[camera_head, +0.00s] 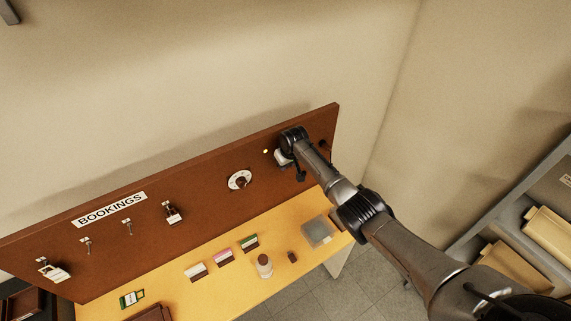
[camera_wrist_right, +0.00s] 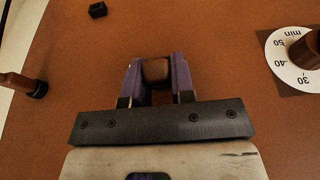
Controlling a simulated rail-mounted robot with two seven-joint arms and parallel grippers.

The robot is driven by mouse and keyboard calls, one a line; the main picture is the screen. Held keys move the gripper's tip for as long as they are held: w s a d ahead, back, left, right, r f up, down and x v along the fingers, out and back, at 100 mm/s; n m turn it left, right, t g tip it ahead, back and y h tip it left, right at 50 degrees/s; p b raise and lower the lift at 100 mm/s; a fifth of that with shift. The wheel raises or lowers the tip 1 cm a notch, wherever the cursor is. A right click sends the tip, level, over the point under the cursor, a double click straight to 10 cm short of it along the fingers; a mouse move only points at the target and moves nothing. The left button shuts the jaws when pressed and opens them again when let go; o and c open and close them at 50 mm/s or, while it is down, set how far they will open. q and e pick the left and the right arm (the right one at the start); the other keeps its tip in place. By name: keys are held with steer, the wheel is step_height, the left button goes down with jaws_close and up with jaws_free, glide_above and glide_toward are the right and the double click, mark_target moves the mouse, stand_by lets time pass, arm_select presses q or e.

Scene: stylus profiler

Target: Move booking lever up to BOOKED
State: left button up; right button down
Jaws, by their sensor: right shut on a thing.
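A brown knob (camera_wrist_right: 156,69) is between the two fingers of my right gripper (camera_wrist_right: 156,82) in the right wrist view, and the gripper is shut on it. It looks like the end of the booking lever; its shaft and any BOOKED marking are hidden. In the head view my right gripper (camera_head: 284,158) is at the right part of the upright brown board (camera_head: 210,170), right of the round dial, and its arm covers much of that spot. My left gripper is not in view.
A white dial (camera_head: 240,180) is on the board, and it also shows in the right wrist view (camera_wrist_right: 283,68). A brown handle (camera_wrist_right: 18,84) sticks out on the other side.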

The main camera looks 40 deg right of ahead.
steer(key=shift+f, duration=0.1)
steer(key=c, duration=1)
jaws_free()
steer(key=shift+o, duration=0.2)
steer(key=v, duration=1.4)
steer(key=shift+b, duration=0.3)
steer(key=shift+w, duration=0.15)
